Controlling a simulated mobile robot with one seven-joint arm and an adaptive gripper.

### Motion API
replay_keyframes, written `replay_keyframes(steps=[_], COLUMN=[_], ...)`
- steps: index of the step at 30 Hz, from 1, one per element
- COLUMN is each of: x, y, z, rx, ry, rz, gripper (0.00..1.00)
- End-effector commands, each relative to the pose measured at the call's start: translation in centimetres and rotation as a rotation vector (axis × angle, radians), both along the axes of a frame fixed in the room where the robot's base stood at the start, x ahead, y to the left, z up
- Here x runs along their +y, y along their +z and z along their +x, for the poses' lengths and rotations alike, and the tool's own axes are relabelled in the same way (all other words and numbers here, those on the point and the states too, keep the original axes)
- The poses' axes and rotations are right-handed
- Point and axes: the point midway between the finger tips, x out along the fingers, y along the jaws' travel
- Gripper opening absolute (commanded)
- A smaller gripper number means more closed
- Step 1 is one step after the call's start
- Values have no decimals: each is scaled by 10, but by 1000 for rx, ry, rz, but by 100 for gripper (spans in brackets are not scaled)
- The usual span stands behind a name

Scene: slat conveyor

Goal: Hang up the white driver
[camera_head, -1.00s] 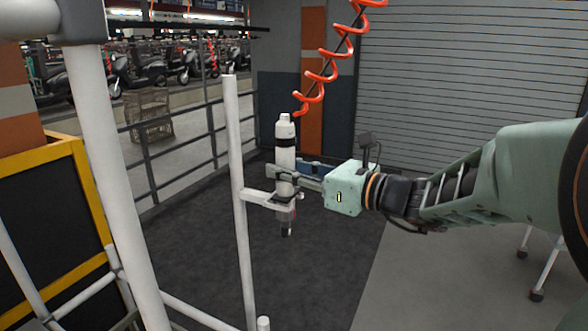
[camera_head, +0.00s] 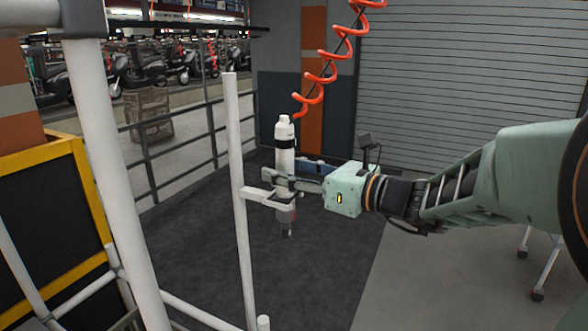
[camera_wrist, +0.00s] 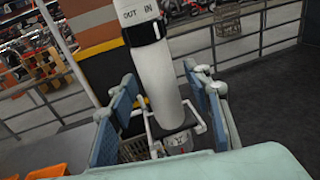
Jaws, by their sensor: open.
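The white driver (camera_head: 285,160) is an upright white cylinder with a black band and a dark, red-marked lower end. It stands in the fork-like white holder (camera_head: 256,194) that juts from a white post. In the wrist view the driver (camera_wrist: 156,75) shows close up, with "OUT IN" printed near the top. My gripper (camera_head: 284,180) is open around the driver's lower body. In the wrist view the gripper's (camera_wrist: 165,108) blue pads stand on both sides of the driver, with visible gaps. The holder is partly hidden behind the driver there.
The white post (camera_head: 239,150) rises beside the holder, and a thicker white pole (camera_head: 115,150) stands nearer at left. An orange coiled hose (camera_head: 323,75) hangs above and behind the driver. A dark railing (camera_head: 180,145) runs behind.

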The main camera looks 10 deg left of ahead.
Motion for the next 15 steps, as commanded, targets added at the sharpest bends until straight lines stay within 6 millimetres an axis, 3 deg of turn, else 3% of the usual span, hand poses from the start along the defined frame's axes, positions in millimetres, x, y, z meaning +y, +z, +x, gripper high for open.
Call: replay_keyframes(steps=[5, 15], x=[-15, -76], y=[2, 6], z=[-8, -45], rx=[-3, -4], ry=[-4, -5], rz=[1, 2], gripper=[45, 45])
